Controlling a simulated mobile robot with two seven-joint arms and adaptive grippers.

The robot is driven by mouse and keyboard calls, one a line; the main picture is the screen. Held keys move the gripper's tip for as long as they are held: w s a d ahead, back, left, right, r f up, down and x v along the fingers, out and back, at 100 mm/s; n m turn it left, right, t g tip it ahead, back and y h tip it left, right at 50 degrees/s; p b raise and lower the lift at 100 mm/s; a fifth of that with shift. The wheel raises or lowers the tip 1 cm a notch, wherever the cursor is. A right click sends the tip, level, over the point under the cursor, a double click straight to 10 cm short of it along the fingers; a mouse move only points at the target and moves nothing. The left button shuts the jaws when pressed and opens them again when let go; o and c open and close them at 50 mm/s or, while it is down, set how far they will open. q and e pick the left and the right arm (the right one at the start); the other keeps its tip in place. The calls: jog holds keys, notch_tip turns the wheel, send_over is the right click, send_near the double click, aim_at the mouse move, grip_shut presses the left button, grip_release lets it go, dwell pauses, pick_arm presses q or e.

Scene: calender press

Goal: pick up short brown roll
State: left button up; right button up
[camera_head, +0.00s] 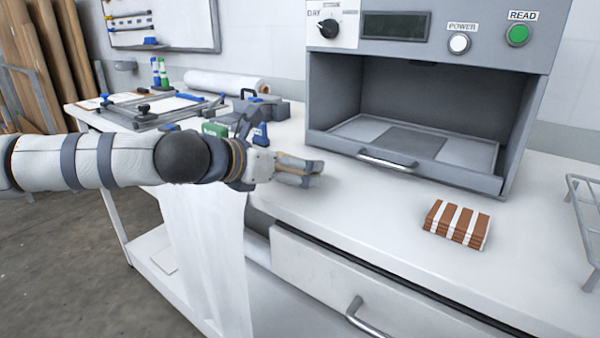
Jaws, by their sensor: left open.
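Several long brown rolls or boards (38,55) stand upright against the wall at the far left; I cannot tell whether a short brown roll is among them. No short brown roll shows clearly on the worktop. My left gripper (316,173) is open over the white worktop, in front of the grey cabinet's left corner, with nothing visible between its fingers. It is far to the right of the brown rolls. My right gripper is not in view.
The grey cabinet (345,98) with an open front stands on the white worktop (370,215). A brown-and-white striped block (457,223) and a wire rack (583,225) are at the right. A white roll (222,82), a frame (160,110) and a green box (215,129) are behind my arm.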

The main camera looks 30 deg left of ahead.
pick_arm(q)
jog(key=shift+w+d+f, duration=0.1)
jog(key=shift+w+f, duration=0.5)
jog(key=shift+w, duration=0.15)
jog(key=shift+w+r, duration=0.15)
jog(key=shift+w, duration=0.05)
jog(key=shift+r, duration=0.15)
jog(key=c, duration=1)
jog(key=shift+o, duration=0.2)
